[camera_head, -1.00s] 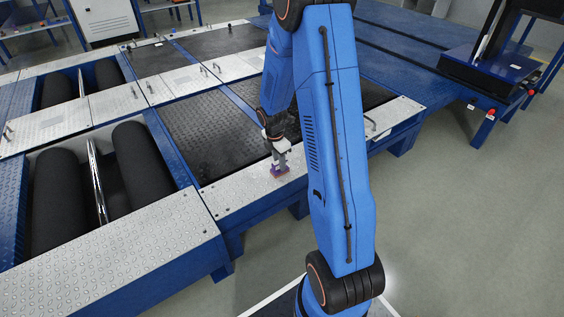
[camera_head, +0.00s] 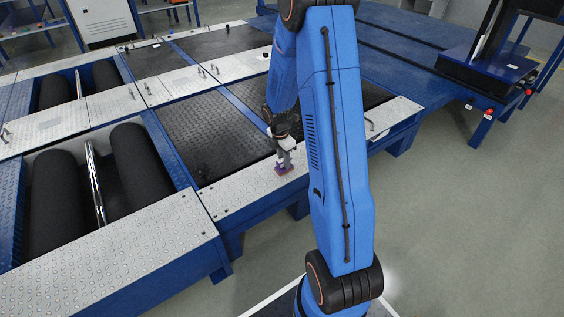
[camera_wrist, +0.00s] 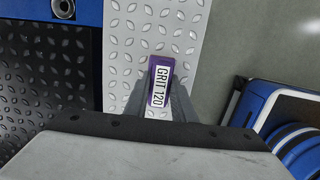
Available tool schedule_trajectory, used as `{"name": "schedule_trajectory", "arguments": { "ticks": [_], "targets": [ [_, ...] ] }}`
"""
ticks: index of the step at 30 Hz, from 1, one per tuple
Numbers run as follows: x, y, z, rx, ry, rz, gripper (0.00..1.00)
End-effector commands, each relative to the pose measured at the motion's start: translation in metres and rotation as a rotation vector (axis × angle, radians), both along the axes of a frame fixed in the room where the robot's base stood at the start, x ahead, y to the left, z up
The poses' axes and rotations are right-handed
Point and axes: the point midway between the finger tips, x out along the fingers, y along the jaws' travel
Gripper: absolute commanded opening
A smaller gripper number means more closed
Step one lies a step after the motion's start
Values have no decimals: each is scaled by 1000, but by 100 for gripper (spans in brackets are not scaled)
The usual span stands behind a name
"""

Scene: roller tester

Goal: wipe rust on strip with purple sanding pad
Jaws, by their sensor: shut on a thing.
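My gripper (camera_head: 284,160) is shut on the purple sanding pad (camera_head: 284,169), low over the strip (camera_head: 235,193) of bare diamond-plate metal along the tester's front edge. In the wrist view the pad (camera_wrist: 160,82) shows a white label reading "GRIT 120" and sits between the two fingers (camera_wrist: 160,100). The pad appears to be on or just above the strip (camera_wrist: 150,25); I cannot tell if it touches. A small brownish patch shows around the pad's base in the head view. In the wrist view, any rust beneath the pad is hidden.
Black diamond-plate panels (camera_head: 205,135) lie behind the strip. Dark rollers (camera_head: 55,205) with a shiny bar sit at the left. A small handle (camera_head: 370,124) stands on the strip to the right of my arm. Grey floor (camera_head: 460,230) is open in front.

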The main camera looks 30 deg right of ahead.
Motion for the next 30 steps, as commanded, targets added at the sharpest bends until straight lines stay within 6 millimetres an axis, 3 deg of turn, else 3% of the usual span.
{"name": "schedule_trajectory", "arguments": {
  "ticks": [30],
  "targets": [
    [-1,32,-1,0,1,0,5]
  ]
}}
